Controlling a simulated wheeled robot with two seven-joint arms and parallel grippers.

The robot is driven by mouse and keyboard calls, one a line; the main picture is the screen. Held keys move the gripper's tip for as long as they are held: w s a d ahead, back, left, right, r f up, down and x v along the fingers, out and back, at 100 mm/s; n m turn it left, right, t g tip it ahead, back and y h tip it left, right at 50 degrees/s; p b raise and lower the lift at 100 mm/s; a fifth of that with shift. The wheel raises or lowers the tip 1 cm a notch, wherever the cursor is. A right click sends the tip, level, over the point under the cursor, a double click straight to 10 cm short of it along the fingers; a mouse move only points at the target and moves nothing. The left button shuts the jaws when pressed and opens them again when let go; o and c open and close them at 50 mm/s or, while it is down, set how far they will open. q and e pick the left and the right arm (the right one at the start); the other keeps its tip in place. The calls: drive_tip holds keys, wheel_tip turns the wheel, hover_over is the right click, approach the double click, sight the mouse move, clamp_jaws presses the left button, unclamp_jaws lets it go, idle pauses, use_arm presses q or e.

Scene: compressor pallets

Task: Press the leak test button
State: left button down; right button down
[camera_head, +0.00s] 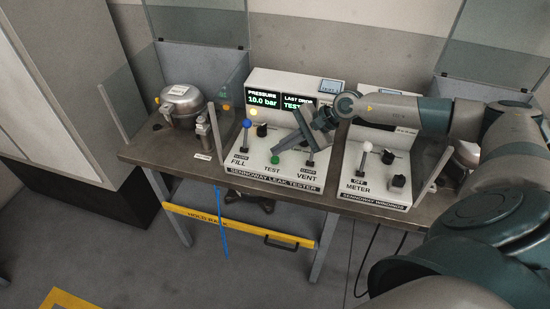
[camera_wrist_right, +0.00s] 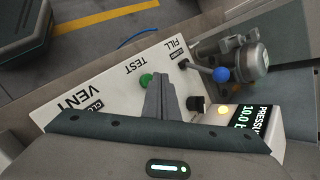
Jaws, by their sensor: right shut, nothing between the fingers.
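The green test button (camera_head: 275,160) sits on the white sloping front panel of the leak tester (camera_head: 233,180), above the word TEST. It also shows in the wrist view (camera_wrist_right: 146,80), partly beside my fingertips. My right gripper (camera_head: 275,151) is shut and empty, its fingertips close to the button and just above it in the head view. In the wrist view the shut fingers (camera_wrist_right: 159,79) overlap the button's edge; I cannot tell whether they touch it. The pressure display (camera_head: 263,95) reads 10.0 bar. My left gripper is not in view.
A blue-knobbed FILL lever (camera_head: 247,124) and a black knob (camera_head: 262,130) stand left of my gripper. The VENT lever is partly behind it. The METER box (camera_head: 375,190) stands at the right.

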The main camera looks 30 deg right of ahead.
drive_tip(key=shift+r+p, duration=0.35)
drive_tip(key=shift+r, duration=0.45)
drive_tip(key=shift+r+p, duration=0.5)
drive_tip(key=shift+r, duration=1.15)
